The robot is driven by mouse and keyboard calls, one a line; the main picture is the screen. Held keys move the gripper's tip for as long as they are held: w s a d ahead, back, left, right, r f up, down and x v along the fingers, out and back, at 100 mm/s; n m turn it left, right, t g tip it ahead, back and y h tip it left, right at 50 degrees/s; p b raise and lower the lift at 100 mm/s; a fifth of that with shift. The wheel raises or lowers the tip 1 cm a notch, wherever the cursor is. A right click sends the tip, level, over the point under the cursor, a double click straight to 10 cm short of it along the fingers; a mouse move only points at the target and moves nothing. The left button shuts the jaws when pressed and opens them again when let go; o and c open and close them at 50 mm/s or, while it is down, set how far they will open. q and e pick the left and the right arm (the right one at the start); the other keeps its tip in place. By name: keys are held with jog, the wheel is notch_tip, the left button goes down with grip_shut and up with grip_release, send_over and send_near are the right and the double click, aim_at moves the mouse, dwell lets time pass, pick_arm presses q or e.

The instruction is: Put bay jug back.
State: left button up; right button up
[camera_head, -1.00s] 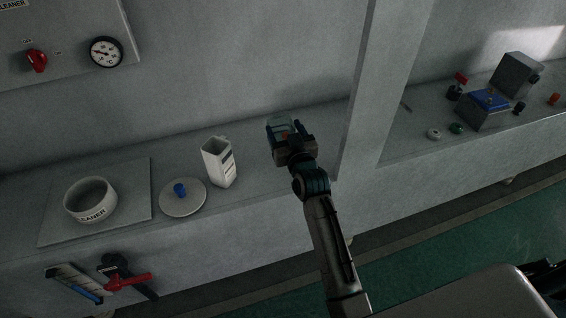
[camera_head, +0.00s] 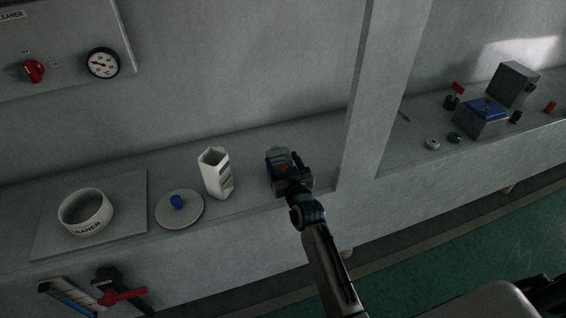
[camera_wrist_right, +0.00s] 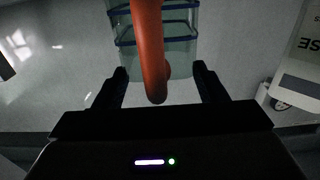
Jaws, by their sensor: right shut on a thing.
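The jug (camera_head: 277,156) is see-through teal with dark blue bands and an orange handle; in the right wrist view its body (camera_wrist_right: 170,48) fills the top middle. My right gripper (camera_head: 289,173) is shut on the jug's orange handle, which comes down between the two dark fingers in the wrist view. The jug is upright or nearly so over the grey counter (camera_head: 245,190), right of the white square container (camera_head: 216,175). I cannot tell whether its base touches the counter. My left gripper is not in view.
A grey pillar (camera_head: 372,110) rises right of the jug. Beyond it are a blue-topped box (camera_head: 487,108) and small knobs.

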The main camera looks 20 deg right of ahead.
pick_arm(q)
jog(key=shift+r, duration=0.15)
pick_arm(e)
jog(key=o, duration=1.1)
jog(key=shift+r, duration=0.15)
jog(key=s, duration=0.2)
jog(key=shift+s+f, duration=0.25)
jog(key=shift+s, duration=0.15)
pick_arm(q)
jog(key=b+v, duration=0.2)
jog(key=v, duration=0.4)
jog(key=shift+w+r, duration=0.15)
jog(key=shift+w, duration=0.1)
pick_arm(e)
jog(key=s+d+f+g, duration=0.2)
jog(key=s+g, duration=0.3)
jog(key=s, duration=0.7)
jog(key=s+d+f+g, duration=0.3)
jog(key=s+f+g, duration=0.2)
jog(key=s, duration=0.7)
jog(key=s+d+f+g+h, duration=0.1)
jog(key=s+d+f+g, duration=0.2)
jog(key=s, duration=0.9)
jog(key=shift+f+n+g, duration=0.3)
jog(key=shift+f+g, duration=0.15)
jog(key=shift+g, duration=0.45)
